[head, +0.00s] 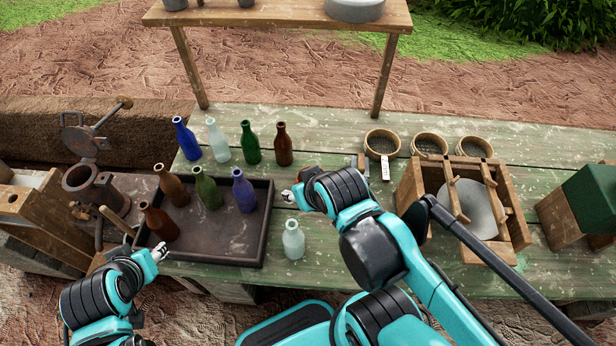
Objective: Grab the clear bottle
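A clear, pale bottle (293,242) stands upright on the green table, just right of the dark tray. Another pale, clear-looking bottle (217,141) stands in the back row between a blue and a green bottle. My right gripper (289,196) is above the table near the tray's right edge, behind the nearer clear bottle and apart from it in the picture. Its fingers are too small to judge, and I see nothing held in it. My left gripper (163,253) is at the tray's front left corner, close to a brown bottle; its fingers are unclear.
The dark tray (257,230) holds several brown, green and blue bottles. Blue (187,139), green (250,143) and brown (283,145) bottles stand behind it. Round sieves (382,142) and a wooden frame (468,258) are to the right. A raised shelf (280,14) spans the back.

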